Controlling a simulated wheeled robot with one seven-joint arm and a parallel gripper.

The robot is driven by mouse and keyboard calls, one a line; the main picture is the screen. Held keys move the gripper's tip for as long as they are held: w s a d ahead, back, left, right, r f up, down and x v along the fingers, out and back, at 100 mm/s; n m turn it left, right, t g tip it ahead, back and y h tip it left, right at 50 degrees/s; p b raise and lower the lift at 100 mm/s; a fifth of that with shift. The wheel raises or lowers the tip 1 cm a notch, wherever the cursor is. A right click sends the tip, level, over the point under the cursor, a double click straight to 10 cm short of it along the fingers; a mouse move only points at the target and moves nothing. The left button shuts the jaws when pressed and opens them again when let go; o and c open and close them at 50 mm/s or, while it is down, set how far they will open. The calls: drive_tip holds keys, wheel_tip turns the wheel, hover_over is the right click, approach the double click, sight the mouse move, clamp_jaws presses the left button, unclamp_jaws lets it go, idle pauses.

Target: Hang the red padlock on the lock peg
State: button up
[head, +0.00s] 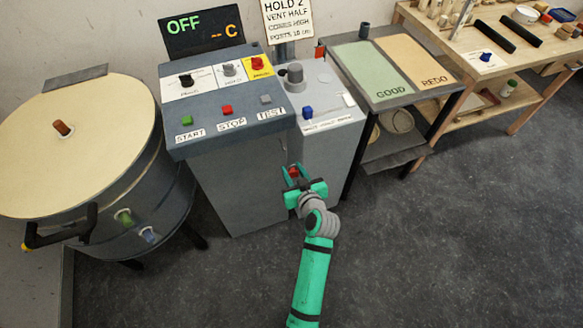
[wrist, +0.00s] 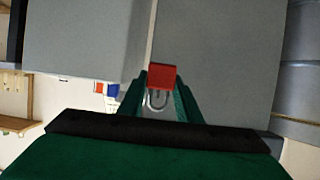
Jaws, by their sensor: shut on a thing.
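The red padlock (wrist: 162,77) is between the fingertips of my gripper (wrist: 160,90) in the wrist view. Its grey shackle points toward the palm. In the head view only a small red part of the padlock (head: 293,171) shows at my gripper (head: 296,174). My gripper is shut on it in front of the grey cabinets, lower than their tops. I cannot tell for sure which part is the lock peg. A small red item (head: 319,49) stands at the back of the right cabinet, and a blue piece (head: 307,112) sits near its front edge.
The control panel (head: 222,95) has several knobs and buttons. A grey knob (head: 293,76) stands on the right cabinet. A round kiln (head: 85,150) is at left. The GOOD and REDO table (head: 395,103) and a workbench (head: 552,70) are at right. The floor (head: 450,240) at right is clear.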

drive_tip(key=shift+w+r+y, duration=0.25)
drive_tip(key=shift+r+y, duration=0.05)
drive_tip(key=shift+r, duration=0.45)
drive_tip(key=shift+w+a+f, duration=0.15)
drive_tip(key=shift+w+a, duration=0.3)
drive_tip(key=shift+w, duration=0.85)
drive_tip(key=shift+w+a+f, duration=0.2)
drive_tip(key=shift+w+a, duration=0.2)
drive_tip(key=shift+w, duration=0.85)
drive_tip(key=shift+w+a+f, duration=0.15)
drive_tip(key=shift+w+a, duration=0.3)
drive_tip(key=shift+w, duration=0.85)
drive_tip(key=shift+w+a+f, duration=0.2)
drive_tip(key=shift+w+f, duration=0.35)
drive_tip(key=shift+f, duration=0.15)
drive_tip(key=shift+f, duration=0.1)
drive_tip(key=shift+d, duration=0.1)
